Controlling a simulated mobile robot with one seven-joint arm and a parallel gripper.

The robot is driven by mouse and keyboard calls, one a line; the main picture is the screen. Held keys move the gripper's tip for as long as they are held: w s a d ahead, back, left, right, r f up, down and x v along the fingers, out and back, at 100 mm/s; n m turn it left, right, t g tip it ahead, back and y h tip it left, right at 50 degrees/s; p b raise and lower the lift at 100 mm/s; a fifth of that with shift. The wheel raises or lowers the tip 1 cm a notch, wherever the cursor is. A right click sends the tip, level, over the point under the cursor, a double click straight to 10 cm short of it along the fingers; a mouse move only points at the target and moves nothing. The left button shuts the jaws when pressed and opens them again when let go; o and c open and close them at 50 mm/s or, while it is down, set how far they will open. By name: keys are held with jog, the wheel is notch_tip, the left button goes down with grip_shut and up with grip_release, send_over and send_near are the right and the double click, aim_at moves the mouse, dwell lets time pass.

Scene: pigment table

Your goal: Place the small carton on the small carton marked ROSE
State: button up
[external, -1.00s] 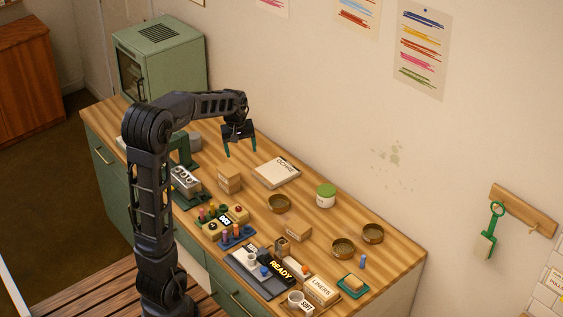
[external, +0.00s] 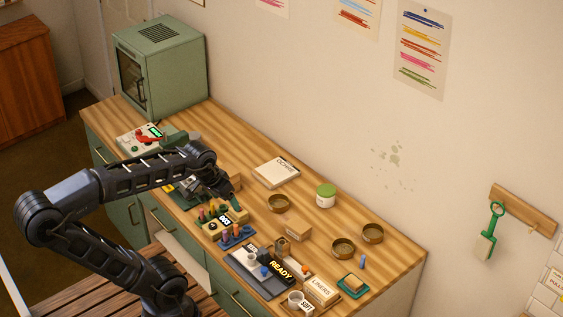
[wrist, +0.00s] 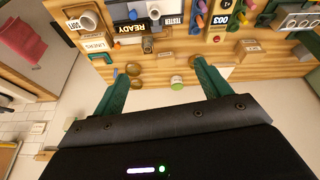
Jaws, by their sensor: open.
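A tan small carton (external: 298,233) lies on the worktop right of the middle in the external view. Another tan carton (external: 236,181), which looked like a stack earlier, is partly hidden behind my gripper; a tan box with a pale label in the wrist view (wrist: 250,46) seems to be the same. I cannot read ROSE on any of them. My gripper (wrist: 160,82) is open and empty, its green fingers wide apart.
A dark READY tray (external: 258,275), a LINERS box (external: 321,290) and a peg rack (external: 236,238) crowd the front edge. A white OCHRE pad (external: 277,172), a green-lidded jar (external: 326,195) and round tins (external: 343,247) stand farther back.

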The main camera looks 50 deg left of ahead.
jog(key=shift+m, duration=0.8)
jog(key=s, duration=0.1)
jog(key=s+d, duration=0.1)
jog(key=s+f, duration=0.1)
jog(key=shift+s+d+f, duration=0.1)
jog(key=shift+s+d, duration=0.15)
jog(key=shift+d, duration=0.05)
jog(key=shift+o, duration=0.2)
